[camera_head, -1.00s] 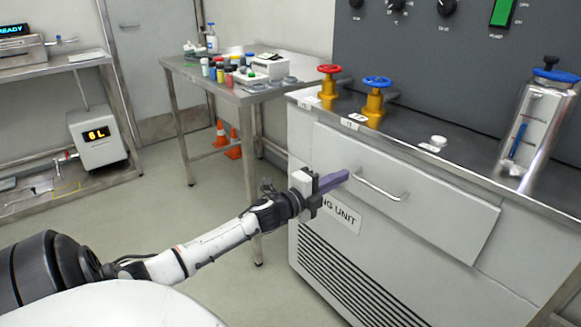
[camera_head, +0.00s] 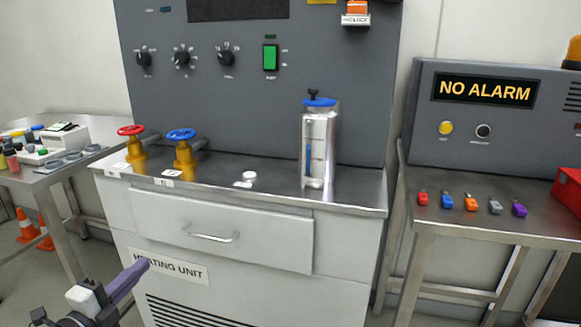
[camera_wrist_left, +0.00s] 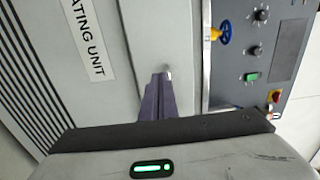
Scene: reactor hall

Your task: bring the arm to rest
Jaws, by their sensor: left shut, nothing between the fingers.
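My left gripper (camera_head: 133,275) is at the lower left of the head view, in front of the heating unit and left of its drawer handle. Its purple-grey fingers are together and hold nothing. In the left wrist view the shut fingers (camera_wrist_left: 158,97) point at the front of the unit, and the end of the drawer handle (camera_wrist_left: 168,72) shows just past their tips. I cannot tell whether they touch it. My right gripper is in no view.
The heating unit (camera_head: 255,290) has a closed-looking drawer (camera_head: 270,238) with a bar handle (camera_head: 212,237). Red (camera_head: 131,131) and blue valves (camera_head: 181,135) and a metal canister (camera_head: 318,150) stand on top. A table at right holds several coloured small items. Floor shows at far left.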

